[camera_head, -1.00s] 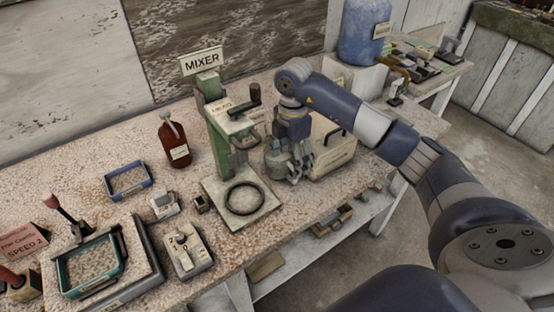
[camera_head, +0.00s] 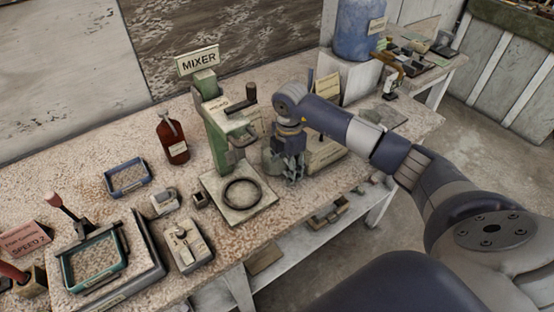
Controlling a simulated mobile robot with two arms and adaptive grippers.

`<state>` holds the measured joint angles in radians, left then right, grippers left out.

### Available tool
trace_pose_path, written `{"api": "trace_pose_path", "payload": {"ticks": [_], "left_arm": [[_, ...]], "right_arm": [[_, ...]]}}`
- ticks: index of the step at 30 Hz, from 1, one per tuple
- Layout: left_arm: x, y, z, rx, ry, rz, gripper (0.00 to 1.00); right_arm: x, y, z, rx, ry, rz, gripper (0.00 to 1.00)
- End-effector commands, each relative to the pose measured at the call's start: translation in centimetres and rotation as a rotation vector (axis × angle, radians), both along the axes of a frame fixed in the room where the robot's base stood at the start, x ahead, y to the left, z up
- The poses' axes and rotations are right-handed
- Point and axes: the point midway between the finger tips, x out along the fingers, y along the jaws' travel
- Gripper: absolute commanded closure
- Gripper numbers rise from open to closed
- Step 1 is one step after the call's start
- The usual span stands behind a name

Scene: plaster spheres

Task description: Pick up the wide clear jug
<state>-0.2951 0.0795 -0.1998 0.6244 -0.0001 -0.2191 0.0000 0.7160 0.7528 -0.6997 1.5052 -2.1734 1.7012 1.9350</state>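A greyish see-through vessel (camera_head: 270,157), which looks like the wide clear jug, stands on the bench just right of the green mixer. My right gripper (camera_head: 293,178) points down close beside its right side and partly covers it. I cannot tell whether the fingers touch it, and the finger gap is too small to judge. My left gripper is not in view.
The green mixer (camera_head: 218,140) with its ringed base plate (camera_head: 265,202) stands left of the gripper. A brown bottle (camera_head: 173,140) and blue tray (camera_head: 127,177) stand further left.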

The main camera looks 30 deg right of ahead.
Motion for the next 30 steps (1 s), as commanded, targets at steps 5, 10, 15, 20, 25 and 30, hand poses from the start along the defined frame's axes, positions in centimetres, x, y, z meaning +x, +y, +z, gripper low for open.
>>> {"api": "trace_pose_path", "payload": {"ticks": [5,10,15,20,25,30], "left_arm": [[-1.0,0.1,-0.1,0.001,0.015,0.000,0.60],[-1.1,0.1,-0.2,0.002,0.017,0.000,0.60],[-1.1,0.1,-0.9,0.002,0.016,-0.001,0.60],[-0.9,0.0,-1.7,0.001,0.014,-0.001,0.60],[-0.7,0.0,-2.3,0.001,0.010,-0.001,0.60],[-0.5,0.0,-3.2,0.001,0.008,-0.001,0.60]], "right_arm": [[-0.1,0.0,-0.1,0.000,0.004,0.001,0.98],[-0.1,0.0,0.1,-0.001,0.004,0.001,0.98],[0.0,0.0,1.5,0.000,0.000,0.001,0.98],[-0.4,0.2,3.4,-0.001,0.001,0.004,0.98],[-3.0,1.9,3.6,-0.001,0.002,0.006,0.98],[-6.2,3.9,3.9,0.000,0.000,0.005,0.98]]}}
